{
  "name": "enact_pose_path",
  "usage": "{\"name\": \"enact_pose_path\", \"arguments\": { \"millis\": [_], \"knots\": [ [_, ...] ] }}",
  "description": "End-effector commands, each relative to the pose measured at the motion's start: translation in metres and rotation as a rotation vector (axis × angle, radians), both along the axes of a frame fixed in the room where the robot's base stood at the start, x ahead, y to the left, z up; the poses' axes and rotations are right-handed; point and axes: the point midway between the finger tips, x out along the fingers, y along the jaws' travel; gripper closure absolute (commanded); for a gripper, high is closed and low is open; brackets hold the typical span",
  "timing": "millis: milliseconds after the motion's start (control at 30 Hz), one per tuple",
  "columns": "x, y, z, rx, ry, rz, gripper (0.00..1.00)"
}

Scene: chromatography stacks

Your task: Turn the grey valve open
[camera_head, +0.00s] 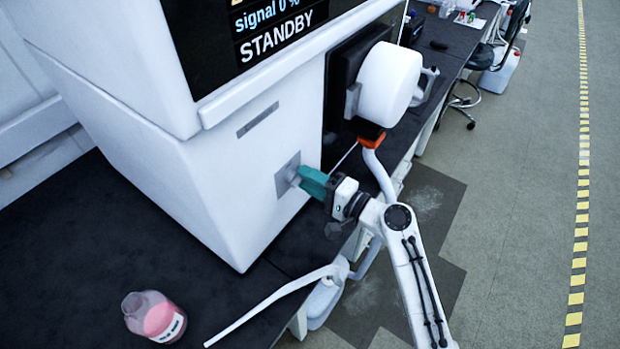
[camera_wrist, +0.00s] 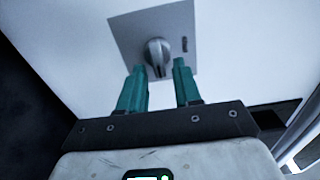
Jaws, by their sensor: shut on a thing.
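The grey valve is a small rounded knob (camera_wrist: 156,50) on a square grey plate (camera_wrist: 125,30) on the white front of the instrument. In the head view the plate (camera_head: 282,184) shows, and the knob is mostly hidden behind my fingers. My gripper (camera_wrist: 159,68), with teal fingers, has one finger on each side of the knob and is shut on it. In the head view my gripper (camera_head: 302,176) reaches the plate from the right. A small dark slot mark (camera_wrist: 185,44) lies right of the knob on the plate.
The instrument's screen (camera_head: 260,30) reads "signal 0 %" and "STANDBY". A large white cylinder (camera_head: 388,84) juts out above my arm, with an orange part (camera_head: 371,140) and tube below.

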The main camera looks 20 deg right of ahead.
Motion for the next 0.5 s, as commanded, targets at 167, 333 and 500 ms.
{"name": "enact_pose_path", "arguments": {
  "millis": [167, 333, 500],
  "knots": [
    [-0.0005, -0.0013, -0.0018, 0.000, 0.004, -0.003, 0.97],
    [-0.0006, -0.0014, -0.0019, -0.001, 0.003, -0.003, 0.62],
    [-0.0005, -0.0008, -0.0013, 0.000, 0.002, -0.002, 0.62]
  ]
}}
